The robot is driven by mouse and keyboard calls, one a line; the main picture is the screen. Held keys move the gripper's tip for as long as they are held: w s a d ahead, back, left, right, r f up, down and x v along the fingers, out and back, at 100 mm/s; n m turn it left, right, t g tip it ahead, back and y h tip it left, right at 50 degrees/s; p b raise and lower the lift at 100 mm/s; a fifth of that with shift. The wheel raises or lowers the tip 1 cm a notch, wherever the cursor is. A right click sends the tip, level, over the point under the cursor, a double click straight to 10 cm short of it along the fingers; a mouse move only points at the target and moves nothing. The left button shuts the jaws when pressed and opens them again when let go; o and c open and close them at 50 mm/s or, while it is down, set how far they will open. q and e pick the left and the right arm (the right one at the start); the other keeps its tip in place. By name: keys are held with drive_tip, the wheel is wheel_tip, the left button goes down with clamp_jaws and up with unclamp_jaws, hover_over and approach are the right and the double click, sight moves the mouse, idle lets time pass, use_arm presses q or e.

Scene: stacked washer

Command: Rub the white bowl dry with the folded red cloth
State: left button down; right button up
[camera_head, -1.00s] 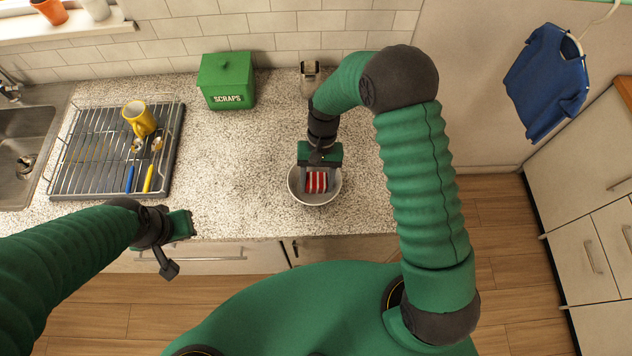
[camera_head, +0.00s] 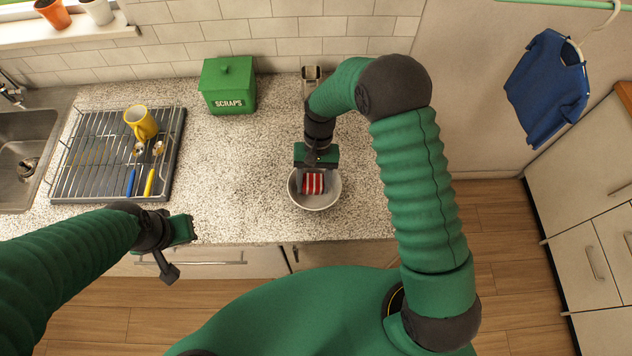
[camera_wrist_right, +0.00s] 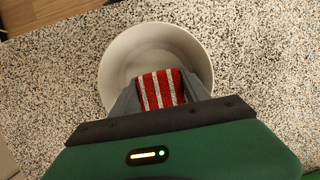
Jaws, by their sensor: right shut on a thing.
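The white bowl (camera_head: 330,201) stands upright on the speckled counter near its front edge; it also shows in the right wrist view (camera_wrist_right: 120,62). The folded red cloth (camera_head: 313,184) has white stripes and is inside the bowl's outline; it also shows in the right wrist view (camera_wrist_right: 161,88). My right gripper (camera_head: 314,180) is shut on the cloth and points down into the bowl. Whether the cloth touches the bowl's inner surface is hard to tell. My left gripper (camera_head: 182,250) hangs at the counter's front edge, away from the bowl; its finger opening is unclear.
A dish rack (camera_head: 90,165) at left holds a yellow mug (camera_head: 141,122) and several utensils. A green scraps box (camera_head: 228,87) stands near the wall. The sink (camera_head: 22,155) is at far left. A blue shirt (camera_head: 547,85) hangs at right. Counter between rack and bowl is clear.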

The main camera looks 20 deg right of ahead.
drive_tip(key=shift+a, duration=0.3)
drive_tip(key=shift+s+a+r+p, duration=0.1)
drive_tip(key=shift+s+p, duration=0.15)
drive_tip(key=shift+s, duration=0.15)
drive_tip(key=shift+s+a+r+p, duration=0.1)
drive_tip(key=shift+s+p, duration=0.1)
drive_tip(key=shift+s, duration=0.15)
drive_tip(key=shift+d+f, duration=0.1)
drive_tip(key=shift+d, duration=0.05)
drive_tip(key=shift+s+d, duration=0.25)
drive_tip(key=shift+d, duration=0.4)
drive_tip(key=shift+w, duration=0.2)
drive_tip(key=shift+w+d, duration=0.2)
drive_tip(key=shift+w, duration=0.4)
